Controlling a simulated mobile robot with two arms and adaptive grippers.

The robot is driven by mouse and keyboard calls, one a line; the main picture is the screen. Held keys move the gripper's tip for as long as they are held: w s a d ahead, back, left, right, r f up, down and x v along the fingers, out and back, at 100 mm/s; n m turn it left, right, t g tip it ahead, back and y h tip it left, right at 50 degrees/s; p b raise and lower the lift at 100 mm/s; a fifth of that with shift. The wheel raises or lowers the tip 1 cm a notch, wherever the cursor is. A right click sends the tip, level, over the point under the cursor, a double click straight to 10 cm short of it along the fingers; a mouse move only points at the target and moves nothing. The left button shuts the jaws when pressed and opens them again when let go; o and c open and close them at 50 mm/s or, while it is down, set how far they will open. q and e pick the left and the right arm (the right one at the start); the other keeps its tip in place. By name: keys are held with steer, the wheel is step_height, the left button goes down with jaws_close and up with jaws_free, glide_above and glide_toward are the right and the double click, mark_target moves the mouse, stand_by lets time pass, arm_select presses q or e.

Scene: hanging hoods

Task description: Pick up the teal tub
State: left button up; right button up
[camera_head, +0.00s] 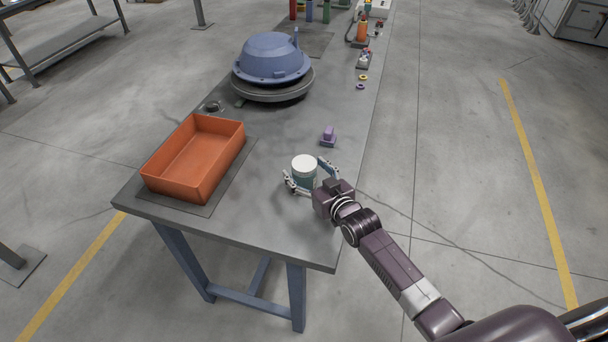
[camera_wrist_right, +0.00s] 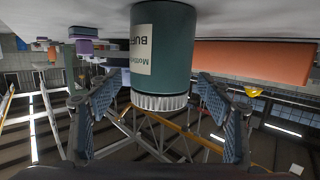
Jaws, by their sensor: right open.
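The teal tub (camera_head: 304,164) with a white lid stands upright on the grey bench, near its front end. In the right wrist view, which is upside down, the teal tub (camera_wrist_right: 172,45) shows a pale label and a white ribbed lid. My right gripper (camera_head: 307,174) is open, with one finger on each side of the tub. In the right wrist view, the fingers (camera_wrist_right: 158,95) are spread wider than the tub, with gaps showing on both sides. The tub rests on the bench top. My left gripper is not in view.
An orange tray (camera_head: 205,187) sits on a dark mat left of the tub. A small purple part (camera_head: 328,137) stands just behind the tub. A blue domed housing (camera_head: 272,57) is farther back. The bench front (camera_head: 255,215) is bare.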

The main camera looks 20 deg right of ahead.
steer(key=shift+w+f, duration=0.15)
steer(key=shift+w, duration=0.35)
steer(key=shift+a, duration=0.1)
steer(key=shift+c, duration=0.2)
steer(key=c, duration=1.5)
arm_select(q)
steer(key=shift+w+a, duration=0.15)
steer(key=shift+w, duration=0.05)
arm_select(e)
steer(key=shift+c, duration=0.5)
steer(key=shift+r, duration=0.2)
